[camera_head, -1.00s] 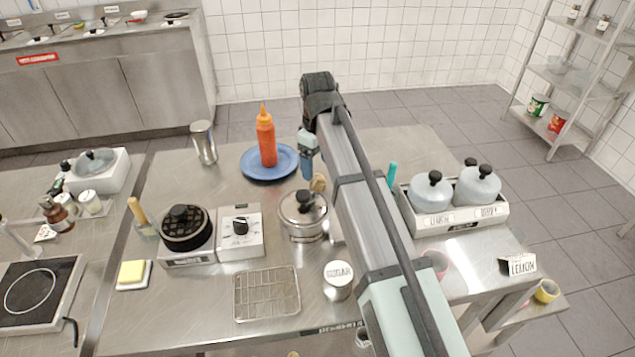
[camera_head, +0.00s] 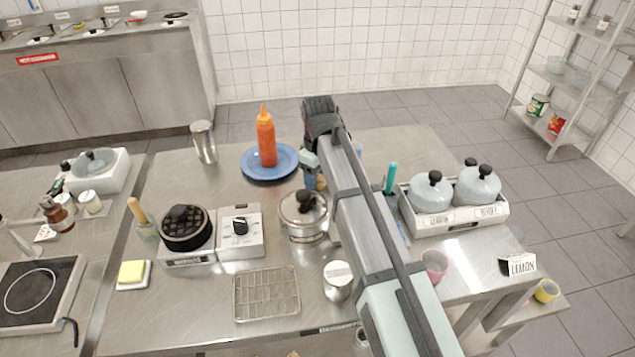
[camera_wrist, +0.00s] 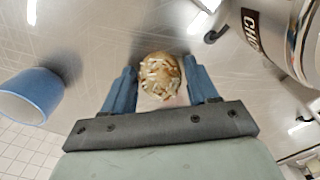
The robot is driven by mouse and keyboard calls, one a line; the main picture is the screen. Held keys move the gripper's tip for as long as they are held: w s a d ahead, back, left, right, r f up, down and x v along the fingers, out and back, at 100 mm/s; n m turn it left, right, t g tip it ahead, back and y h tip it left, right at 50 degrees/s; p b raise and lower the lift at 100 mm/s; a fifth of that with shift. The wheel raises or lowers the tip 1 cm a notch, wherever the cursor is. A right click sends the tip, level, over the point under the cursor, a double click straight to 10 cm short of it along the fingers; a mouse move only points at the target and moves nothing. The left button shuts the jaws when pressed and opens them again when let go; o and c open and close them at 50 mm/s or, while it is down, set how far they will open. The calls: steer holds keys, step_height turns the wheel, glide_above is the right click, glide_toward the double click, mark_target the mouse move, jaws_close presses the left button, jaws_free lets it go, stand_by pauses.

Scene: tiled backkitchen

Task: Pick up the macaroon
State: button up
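The macaroon is a round, tan-brown piece with pale flakes on top; it shows in the wrist view (camera_wrist: 158,74). It sits between the two blue fingers of my gripper (camera_wrist: 161,84). The fingers stand apart, one on each side, with a narrow gap visible near the macaroon. A pale patch shows just below it, and I cannot tell what it is. In the head view my gripper (camera_head: 311,178) is low over the table, right of the blue plate and behind the lidded pot. There the macaroon is mostly hidden by my gripper and arm.
A blue cup (camera_wrist: 30,95) is left of my gripper in the wrist view, and a labelled metal container (camera_wrist: 285,35) is at right. The lidded pot (camera_head: 303,216), blue plate (camera_head: 252,175) with an orange bottle (camera_head: 266,140), and a sugar tin (camera_head: 338,284) stand nearby.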

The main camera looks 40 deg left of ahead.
steer(key=c, duration=0.7)
steer(key=shift+c, duration=0.2)
